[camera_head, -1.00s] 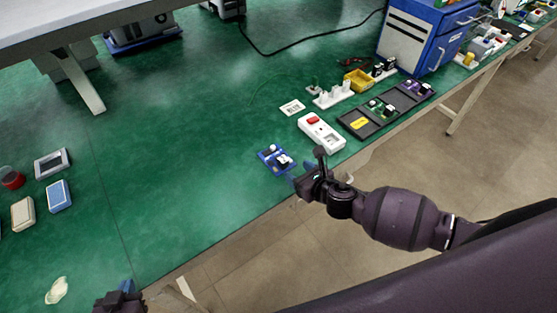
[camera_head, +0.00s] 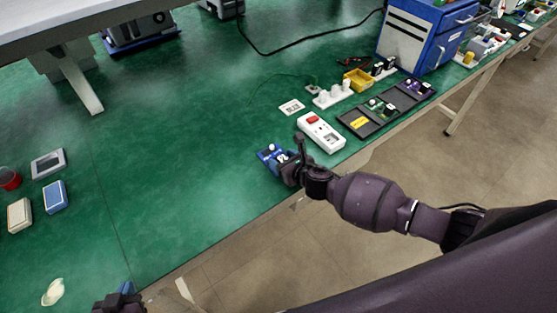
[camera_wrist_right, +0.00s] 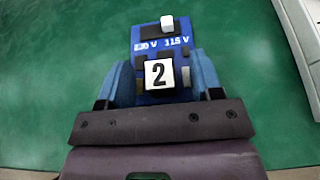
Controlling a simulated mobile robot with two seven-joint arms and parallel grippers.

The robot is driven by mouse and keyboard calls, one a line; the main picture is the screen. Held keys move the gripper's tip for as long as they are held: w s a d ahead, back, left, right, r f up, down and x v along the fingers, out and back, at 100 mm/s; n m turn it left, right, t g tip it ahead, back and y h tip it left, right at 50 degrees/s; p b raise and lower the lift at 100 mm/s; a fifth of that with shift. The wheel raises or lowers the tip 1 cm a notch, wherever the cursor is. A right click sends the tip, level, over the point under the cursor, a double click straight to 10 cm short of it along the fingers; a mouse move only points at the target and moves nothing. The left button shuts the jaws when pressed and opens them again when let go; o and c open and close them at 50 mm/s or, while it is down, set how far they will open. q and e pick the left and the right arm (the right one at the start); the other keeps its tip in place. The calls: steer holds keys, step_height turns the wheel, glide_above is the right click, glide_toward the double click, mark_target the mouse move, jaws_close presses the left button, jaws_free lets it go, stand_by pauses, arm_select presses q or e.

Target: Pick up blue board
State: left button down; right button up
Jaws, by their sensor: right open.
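The blue board (camera_head: 270,154) lies on the green table near its front edge. My left gripper (camera_head: 125,292) shows only partly at the bottom edge.
A white power strip with a red switch (camera_head: 320,132) lies just right of the board. A black tray (camera_head: 362,127) with parts, a yellow bin (camera_head: 358,79) and a blue cabinet (camera_head: 428,35) stand further right.

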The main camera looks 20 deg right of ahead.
steer(key=c, duration=1.1)
